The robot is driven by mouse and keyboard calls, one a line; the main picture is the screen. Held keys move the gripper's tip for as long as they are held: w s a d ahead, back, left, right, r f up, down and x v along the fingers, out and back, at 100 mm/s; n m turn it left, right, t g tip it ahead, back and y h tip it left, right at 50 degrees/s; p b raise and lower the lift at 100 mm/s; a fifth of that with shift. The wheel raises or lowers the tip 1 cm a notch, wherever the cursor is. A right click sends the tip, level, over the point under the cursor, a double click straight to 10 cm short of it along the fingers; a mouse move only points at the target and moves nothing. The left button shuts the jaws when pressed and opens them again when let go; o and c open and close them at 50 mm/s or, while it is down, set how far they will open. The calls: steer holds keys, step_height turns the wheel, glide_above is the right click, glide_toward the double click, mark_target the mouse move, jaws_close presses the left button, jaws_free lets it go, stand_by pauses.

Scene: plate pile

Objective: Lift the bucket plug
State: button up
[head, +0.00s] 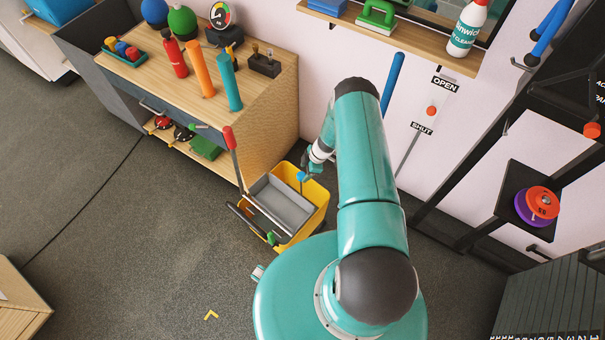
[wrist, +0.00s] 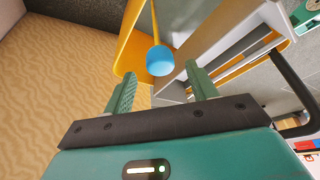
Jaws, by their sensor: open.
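The yellow bucket (head: 318,200) stands on the floor in front of the wooden cabinet, with a grey tray-like insert (head: 283,200) in it. A blue knob (head: 301,176), which seems to be the plug's handle, shows at the bucket's far side. In the wrist view the blue knob (wrist: 160,60) sits on a thin yellow rod, beside the bucket's yellow wall (wrist: 132,45). My gripper (wrist: 163,88) is open and empty. Its two green fingers are on either side of the knob's line, with the knob just past the tips. The rod's lower end is hidden.
A red-tipped lever (head: 232,155) rises beside the bucket, and a dark handle bar (head: 245,222) is at its near left. The wooden cabinet (head: 270,110) stands close behind. A wall shelf (head: 400,30) and black rack (head: 480,130) are to the right. Open floor (head: 120,240) lies left.

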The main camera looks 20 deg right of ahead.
steer(key=shift+x, duration=1.45)
steer(key=shift+a, duration=0.1)
jaws_close()
steer(key=shift+r, duration=2)
jaws_free()
steer(key=shift+r, duration=0.1)
steer(key=v, duration=1.3)
steer(key=shift+r, duration=0.3)
